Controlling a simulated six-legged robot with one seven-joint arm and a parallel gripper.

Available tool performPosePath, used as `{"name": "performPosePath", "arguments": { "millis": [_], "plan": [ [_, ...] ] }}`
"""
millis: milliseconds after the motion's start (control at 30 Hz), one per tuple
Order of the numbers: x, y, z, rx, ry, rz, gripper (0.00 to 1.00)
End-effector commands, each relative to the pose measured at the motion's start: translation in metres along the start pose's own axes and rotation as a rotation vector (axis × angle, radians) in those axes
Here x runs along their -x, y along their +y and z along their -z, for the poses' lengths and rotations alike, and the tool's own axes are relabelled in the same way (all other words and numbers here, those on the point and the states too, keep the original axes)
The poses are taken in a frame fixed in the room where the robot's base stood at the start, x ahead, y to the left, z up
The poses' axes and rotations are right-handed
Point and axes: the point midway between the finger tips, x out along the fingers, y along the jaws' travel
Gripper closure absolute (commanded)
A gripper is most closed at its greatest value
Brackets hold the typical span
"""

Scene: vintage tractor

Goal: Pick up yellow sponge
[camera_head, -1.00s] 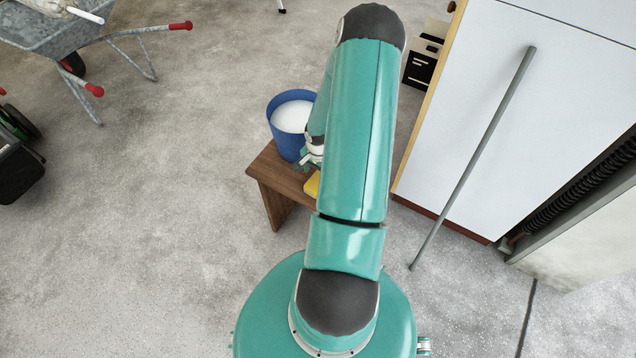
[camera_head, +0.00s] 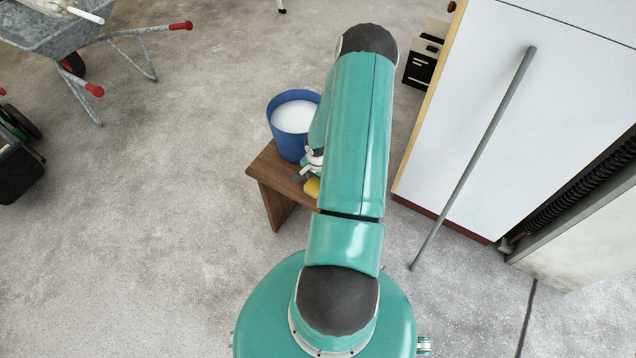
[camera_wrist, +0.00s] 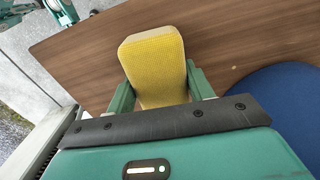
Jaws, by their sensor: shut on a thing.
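The yellow sponge (camera_wrist: 155,62) is between the two green fingers of my gripper (camera_wrist: 158,88) in the wrist view, and the fingers are shut on its sides. It sits over the brown wooden stool (camera_wrist: 245,35). I cannot tell whether it still touches the stool top. In the head view a small part of the sponge (camera_head: 312,187) shows beside my arm. My gripper (camera_head: 303,176) is partly hidden there by my arm, above the stool (camera_head: 275,180).
A blue bucket (camera_head: 287,145) with white contents stands beside the gripper; its blue side also shows in the wrist view (camera_wrist: 265,120). A white panel (camera_head: 460,90) with a leaning grey pole (camera_head: 480,145) is at right. A wheelbarrow (camera_head: 65,45) stands at upper left.

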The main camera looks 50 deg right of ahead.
Motion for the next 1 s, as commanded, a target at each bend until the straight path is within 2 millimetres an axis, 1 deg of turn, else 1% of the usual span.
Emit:
{"name": "performPosePath", "arguments": {
  "millis": [233,333,467,567,667,867,900,1000],
  "plan": [
    [0.001,0.000,0.000,0.000,0.000,0.000,0.70],
    [0.005,0.000,0.000,0.000,0.001,0.001,0.70],
    [0.017,-0.001,0.001,-0.001,0.002,0.002,0.70],
    [0.034,0.000,0.001,-0.001,0.002,0.002,0.70],
    [0.052,0.016,-0.003,-0.002,0.004,0.000,0.70],
    [0.096,0.052,-0.014,-0.003,0.004,0.000,0.70],
    [0.099,0.065,-0.018,-0.004,0.001,-0.001,0.70],
    [0.110,0.089,-0.025,-0.003,0.001,-0.001,0.70]
  ]
}}
